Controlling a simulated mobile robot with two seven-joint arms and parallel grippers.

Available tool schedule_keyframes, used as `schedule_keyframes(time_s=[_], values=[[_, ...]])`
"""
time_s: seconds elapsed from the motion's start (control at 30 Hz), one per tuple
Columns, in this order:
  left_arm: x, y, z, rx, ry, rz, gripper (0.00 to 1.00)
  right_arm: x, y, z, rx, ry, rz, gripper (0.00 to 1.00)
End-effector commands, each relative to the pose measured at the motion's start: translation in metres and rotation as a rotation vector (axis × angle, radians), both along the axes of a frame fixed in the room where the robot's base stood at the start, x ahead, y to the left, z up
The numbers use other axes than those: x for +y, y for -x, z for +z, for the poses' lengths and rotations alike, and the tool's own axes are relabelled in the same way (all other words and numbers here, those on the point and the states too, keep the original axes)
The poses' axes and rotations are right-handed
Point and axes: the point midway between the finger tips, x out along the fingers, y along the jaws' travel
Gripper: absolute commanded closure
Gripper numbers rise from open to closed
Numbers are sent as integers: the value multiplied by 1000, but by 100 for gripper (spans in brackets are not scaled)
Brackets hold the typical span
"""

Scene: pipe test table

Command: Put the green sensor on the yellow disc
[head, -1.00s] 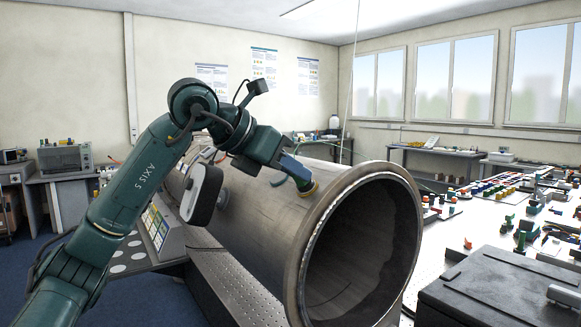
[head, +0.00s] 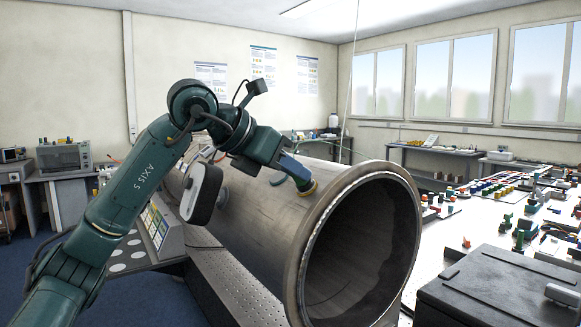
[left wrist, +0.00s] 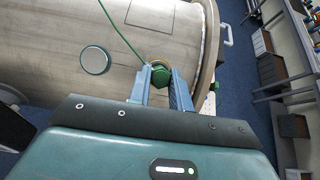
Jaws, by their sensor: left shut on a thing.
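My left gripper (head: 303,184) is shut on the green sensor (left wrist: 160,76), which shows between the two blue-grey fingers in the left wrist view. A thin green cable (left wrist: 122,37) runs up from the sensor. The yellow disc (head: 309,191) lies on top of the large steel pipe near its open end, right at the fingertips; part of its rim shows around the sensor in the left wrist view. The sensor is over the disc, but I cannot tell whether they touch. In the head view the fingers mostly hide the sensor. My right gripper is not in view.
The steel pipe (head: 262,222) takes up the middle, with a thick flange at its open end. A grey round disc with a green rim (left wrist: 95,60) sits on the pipe beside the gripper. A white table (head: 468,228) with many small parts and a black case (head: 500,290) stand right.

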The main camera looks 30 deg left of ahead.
Motion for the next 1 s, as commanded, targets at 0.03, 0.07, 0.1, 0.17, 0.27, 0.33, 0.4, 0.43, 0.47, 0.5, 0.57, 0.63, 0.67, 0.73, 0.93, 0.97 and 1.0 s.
schedule_keyframes(time_s=[0.03, 0.07, 0.1, 0.17, 0.27, 0.33, 0.4, 0.43, 0.47, 0.5, 0.57, 0.63, 0.67, 0.73, 0.93, 0.97, 1.0], values=[[-1, 0, -3, 8, -2, -2, 100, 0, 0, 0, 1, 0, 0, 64], [-1, 0, -3, 9, -2, -2, 79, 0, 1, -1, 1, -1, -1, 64], [-1, 0, -3, 9, -2, -3, 76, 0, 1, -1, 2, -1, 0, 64], [-1, 0, -3, 8, -2, -2, 71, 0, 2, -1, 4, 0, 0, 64], [-1, 0, -3, 7, -2, -2, 63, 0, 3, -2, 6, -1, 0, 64], [-1, 0, -2, 6, -1, -2, 57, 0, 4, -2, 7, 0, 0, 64], [-1, 0, -2, 5, -1, -2, 54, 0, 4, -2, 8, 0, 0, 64], [-1, 0, -2, 5, -1, -1, 54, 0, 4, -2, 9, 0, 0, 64], [0, 0, -2, 5, -1, -1, 54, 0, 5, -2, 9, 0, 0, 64], [0, 0, -2, 4, -1, -1, 54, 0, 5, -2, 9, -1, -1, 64], [0, 0, -2, 5, -1, -1, 54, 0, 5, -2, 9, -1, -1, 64], [0, 0, -2, 5, -1, -1, 54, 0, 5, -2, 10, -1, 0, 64], [0, 0, -2, 5, -1, -1, 54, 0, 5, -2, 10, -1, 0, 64], [3, 5, 3, 2, -1, 1, 54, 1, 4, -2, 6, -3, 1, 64], [15, 36, 24, -2, -1, 3, 54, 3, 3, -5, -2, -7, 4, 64], [18, 42, 28, -2, -1, 3, 54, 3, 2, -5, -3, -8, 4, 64], [20, 49, 33, -2, 0, 2, 54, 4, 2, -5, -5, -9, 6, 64]])
